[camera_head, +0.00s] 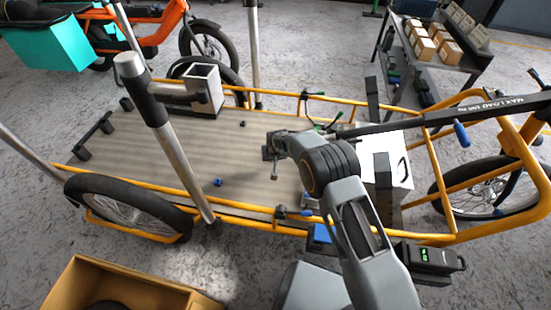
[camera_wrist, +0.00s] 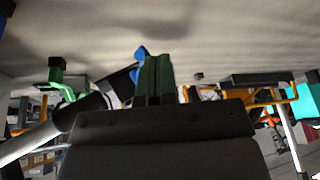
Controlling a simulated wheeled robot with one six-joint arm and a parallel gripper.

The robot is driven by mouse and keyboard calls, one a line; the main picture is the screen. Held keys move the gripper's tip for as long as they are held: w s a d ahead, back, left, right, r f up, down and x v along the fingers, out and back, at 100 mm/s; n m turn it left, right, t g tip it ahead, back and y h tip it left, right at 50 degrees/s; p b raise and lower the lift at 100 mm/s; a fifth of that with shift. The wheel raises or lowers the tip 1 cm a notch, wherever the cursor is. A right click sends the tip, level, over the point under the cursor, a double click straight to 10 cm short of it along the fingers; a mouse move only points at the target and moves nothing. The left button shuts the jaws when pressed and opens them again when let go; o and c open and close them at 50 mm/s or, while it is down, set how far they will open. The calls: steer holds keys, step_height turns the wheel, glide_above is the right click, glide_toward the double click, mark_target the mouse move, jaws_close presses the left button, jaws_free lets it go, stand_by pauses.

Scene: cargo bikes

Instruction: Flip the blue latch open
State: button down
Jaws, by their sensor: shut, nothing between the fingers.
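My gripper (camera_head: 268,153) is low over the wooden deck of the yellow cargo bike in the head view. In the wrist view its dark green fingers (camera_wrist: 154,78) are pressed together with nothing between them. A small blue part (camera_wrist: 141,52) shows just left of the fingertips there, partly hidden behind them; I cannot tell whether they touch.
The black bar (camera_head: 400,122) crosses the bike at the right. A white box (camera_head: 399,160) stands beside my arm. A grey upright post (camera_head: 172,140) rises at the near side. A cardboard box (camera_head: 125,290) lies on the floor in front. The left part of the deck is mostly clear.

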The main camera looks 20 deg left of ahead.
steer(key=shift+a+f+b, duration=0.4)
steer(key=shift+a+b, duration=0.3)
steer(key=shift+a, duration=0.1)
stand_by(2.0)
